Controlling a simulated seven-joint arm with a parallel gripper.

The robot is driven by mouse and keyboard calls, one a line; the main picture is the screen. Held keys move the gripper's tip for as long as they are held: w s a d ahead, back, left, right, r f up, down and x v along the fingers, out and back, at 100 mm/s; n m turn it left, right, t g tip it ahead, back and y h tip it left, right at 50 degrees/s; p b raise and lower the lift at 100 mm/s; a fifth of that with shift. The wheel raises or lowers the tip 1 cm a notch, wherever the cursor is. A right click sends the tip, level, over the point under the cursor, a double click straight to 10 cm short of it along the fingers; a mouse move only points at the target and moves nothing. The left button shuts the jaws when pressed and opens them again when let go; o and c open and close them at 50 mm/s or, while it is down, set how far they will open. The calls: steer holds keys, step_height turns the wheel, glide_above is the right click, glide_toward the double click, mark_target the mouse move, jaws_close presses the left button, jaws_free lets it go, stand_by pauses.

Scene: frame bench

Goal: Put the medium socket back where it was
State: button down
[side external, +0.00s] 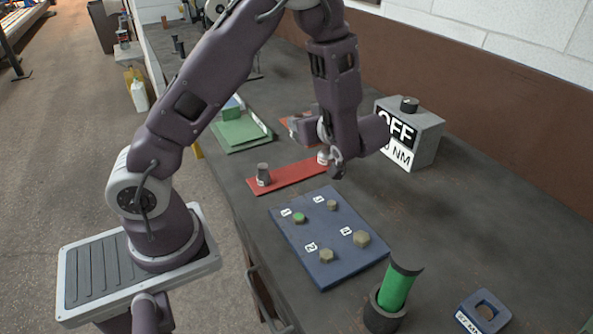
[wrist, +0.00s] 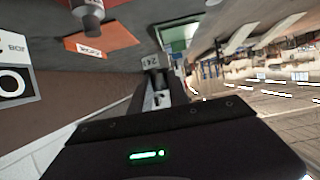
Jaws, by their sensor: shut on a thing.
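My gripper (side external: 336,168) is low over the right end of the red strip (side external: 292,177), pointing down. It is shut on a small grey piece with a pale label (wrist: 151,62), seen at the fingertips in the wrist view; I take it for the medium socket, though its size is hard to judge. A grey socket (side external: 263,173) stands upright on the left end of the strip. Another socket-like shape (side external: 323,155) shows right beside my fingers; I cannot tell whether it is the held one or touches the strip.
A blue plate (side external: 331,262) with several bolts, one green-topped, lies in front. A grey box marked OFF (side external: 424,140) stands right of my gripper. A green tray (side external: 240,132) lies behind. A green cylinder in a dark holder (side external: 398,290) and a blue block (side external: 483,312) are near.

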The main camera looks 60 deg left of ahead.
steer(key=f, duration=1)
steer(key=shift+s+d, duration=0.1)
steer(key=shift+s, duration=0.2)
steer(key=shift+f, duration=0.1)
steer(key=c, duration=1.3)
jaws_free()
steer(key=shift+f, duration=0.1)
steer(key=shift+o, duration=0.2)
